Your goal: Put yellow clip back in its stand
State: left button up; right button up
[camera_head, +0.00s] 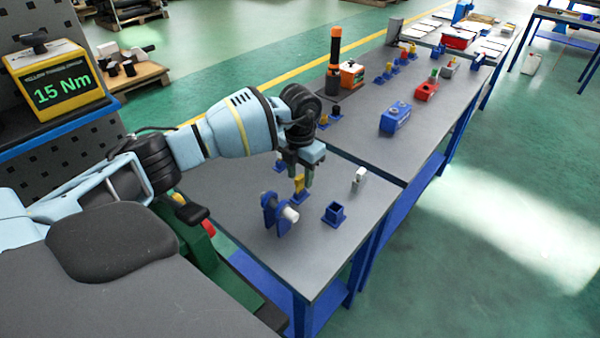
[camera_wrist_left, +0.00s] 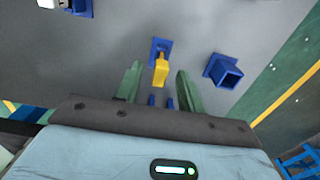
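The yellow clip (camera_head: 299,182) stands at a small blue stand (camera_head: 300,197) on the grey table. In the left wrist view the clip (camera_wrist_left: 161,70) rises from the blue base (camera_wrist_left: 161,47) towards the camera; I cannot tell how deep it sits. My left gripper (camera_head: 304,178) is right over it, pointing down. In the wrist view its two green fingers (camera_wrist_left: 159,77) are apart, one on each side of the clip, with gaps showing. The clip's far side is partly hidden by the gripper in the head view. My right gripper is not in view.
A blue stand with a white cylinder (camera_head: 289,214) is near the front. An empty blue holder (camera_head: 334,215) and a white piece (camera_head: 360,176) are to the right. Another blue holder (camera_wrist_left: 225,72) is close right in the wrist view. Blue and red boxes stand farther back.

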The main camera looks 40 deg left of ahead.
pick_arm(q)
jog(key=shift+r, duration=0.1)
